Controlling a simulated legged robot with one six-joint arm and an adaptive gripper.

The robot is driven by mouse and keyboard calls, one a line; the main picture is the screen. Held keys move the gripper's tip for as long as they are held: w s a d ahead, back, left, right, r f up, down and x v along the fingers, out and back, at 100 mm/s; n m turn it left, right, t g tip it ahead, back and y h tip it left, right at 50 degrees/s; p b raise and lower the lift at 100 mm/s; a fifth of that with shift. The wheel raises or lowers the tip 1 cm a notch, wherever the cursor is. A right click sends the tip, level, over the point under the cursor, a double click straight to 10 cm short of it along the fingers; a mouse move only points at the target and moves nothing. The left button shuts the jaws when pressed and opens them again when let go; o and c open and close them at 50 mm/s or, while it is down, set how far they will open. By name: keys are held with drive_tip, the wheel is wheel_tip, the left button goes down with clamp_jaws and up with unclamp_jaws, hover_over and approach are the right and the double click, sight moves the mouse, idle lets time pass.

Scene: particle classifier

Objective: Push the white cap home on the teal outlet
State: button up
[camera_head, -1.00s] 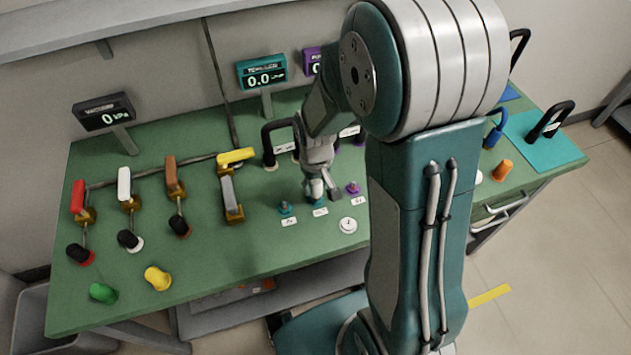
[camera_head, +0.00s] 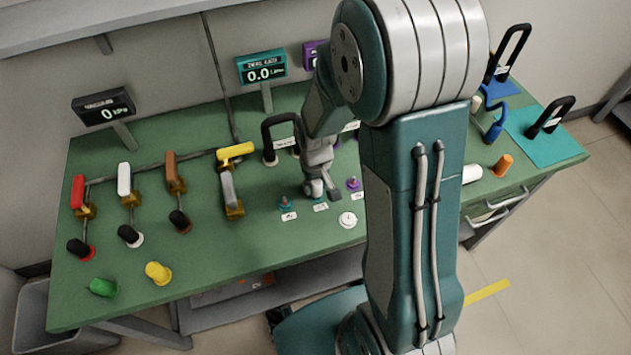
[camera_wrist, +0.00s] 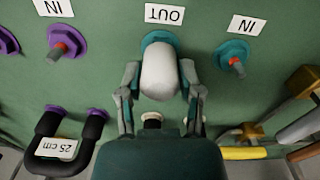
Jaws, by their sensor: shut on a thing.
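The white cap (camera_wrist: 158,72) is between the two fingers of my gripper (camera_wrist: 158,84) in the wrist view, and the gripper is shut on it. The cap's far end overlaps the teal outlet (camera_wrist: 160,38), whose flange shows behind it below the OUT label. The cap hides the outlet's centre, so I cannot tell how far it sits on it. In the head view my gripper (camera_head: 318,189) is low over the bench at the teal fittings.
A teal inlet (camera_wrist: 232,55) with a reddish tip stands to one side of the outlet, and a purple one (camera_wrist: 66,42) to the other. A white round dial (camera_head: 348,220) lies near the front edge of the green bench (camera_head: 240,270).

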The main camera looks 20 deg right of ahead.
sight(315, 182)
drive_tip(key=o, duration=1.1)
drive_tip(key=shift+f, duration=0.1)
wheel_tip(315, 182, up, 11)
drive_tip(key=shift+a+r, duration=0.1)
drive_tip(key=shift+r, duration=0.35)
drive_tip(key=s+r+t, duration=0.2)
drive_tip(key=s+r, duration=0.2)
drive_tip(key=s+r+m+t, duration=0.1)
drive_tip(key=s+r, duration=0.4)
drive_tip(key=s+r+t, duration=0.2)
drive_tip(key=s+r, duration=0.3)
drive_tip(key=shift+s+m+t, duration=0.1)
drive_tip(key=shift+m+t, duration=0.2)
drive_tip(key=shift+m, duration=0.1)
